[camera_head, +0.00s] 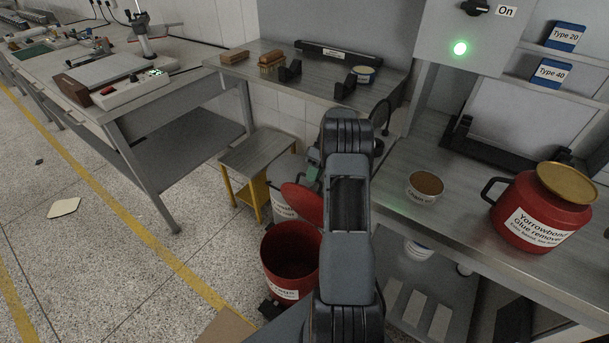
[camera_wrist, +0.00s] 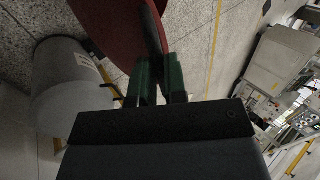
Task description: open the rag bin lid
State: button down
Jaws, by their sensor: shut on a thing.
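The red rag bin (camera_head: 285,277) stands on the floor left of my arm, with its dark inside showing from above. Its red lid (camera_head: 302,203) is raised and tilted up at the bin's far side. In the head view my gripper (camera_head: 313,174), with green fingers, is at the lid's upper right edge, partly hidden by my arm.
A grey drum (camera_wrist: 72,92) stands close to the lid. A small steel table with yellow legs (camera_head: 254,153) is behind. The right workbench (camera_head: 466,227) holds a red glue-remover pot (camera_head: 536,210) and a small tub (camera_head: 424,187). The floor at left is mostly clear.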

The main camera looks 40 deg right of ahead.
jog(key=shift+s+f, duration=0.2)
jog(key=shift+f, duration=0.3)
jog(key=c, duration=1.4)
grip_release()
jog(key=shift+w, duration=0.15)
jog(key=shift+o, duration=1.2)
jog(key=shift+r, duration=0.15)
jog(key=shift+w+a, duration=0.1)
